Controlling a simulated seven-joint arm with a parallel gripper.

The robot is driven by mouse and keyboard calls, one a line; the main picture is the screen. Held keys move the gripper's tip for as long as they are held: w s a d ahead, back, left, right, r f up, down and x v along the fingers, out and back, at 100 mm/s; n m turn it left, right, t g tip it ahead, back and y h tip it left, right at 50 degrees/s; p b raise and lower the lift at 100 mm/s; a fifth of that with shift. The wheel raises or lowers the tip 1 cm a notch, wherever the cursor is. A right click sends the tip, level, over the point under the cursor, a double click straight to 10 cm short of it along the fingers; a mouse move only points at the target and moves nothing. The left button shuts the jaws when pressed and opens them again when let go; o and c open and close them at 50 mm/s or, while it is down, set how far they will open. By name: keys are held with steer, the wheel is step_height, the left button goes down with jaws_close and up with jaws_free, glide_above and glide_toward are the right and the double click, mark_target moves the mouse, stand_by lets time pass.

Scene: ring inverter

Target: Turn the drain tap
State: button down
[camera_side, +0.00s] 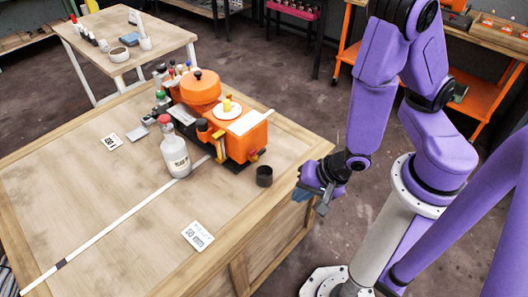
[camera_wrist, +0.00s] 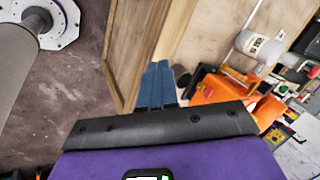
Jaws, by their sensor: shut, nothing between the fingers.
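The orange machine (camera_side: 243,137) stands on the wooden workbench in the side view, and part of it shows at the right in the wrist view (camera_wrist: 218,90). A small fitting (camera_side: 254,154) with red and yellow parts sticks out low at its near right end; it looks like the drain tap, but is too small to tell how it is turned. My gripper (camera_side: 301,195) is beyond the bench's right edge, right of the fitting and apart from it. Its blue fingers (camera_wrist: 157,68) are together and empty in the wrist view.
A dark open cup (camera_side: 264,177) stands on the bench near its right edge, below the fitting. A white bottle (camera_side: 175,157) stands left of the machine, also in the wrist view (camera_wrist: 258,45). A label card (camera_side: 197,236) lies on the front bench top, which is otherwise largely clear.

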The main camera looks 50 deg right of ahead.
steer(key=w+d+f+m+t+h, duration=0.1)
steer(key=w+d+f+m+t, duration=0.1)
steer(key=w+d+m+t, duration=0.15)
steer(key=m+t, duration=0.3)
glide_toward(256, 151)
steer(key=shift+s+f+x, duration=0.25)
steer(key=shift+f+x, duration=0.15)
steer(key=shift+x, duration=2.2)
steer(key=shift+w+a+h, duration=0.1)
steer(key=shift+w+h, duration=0.3)
steer(key=shift+w, duration=0.3)
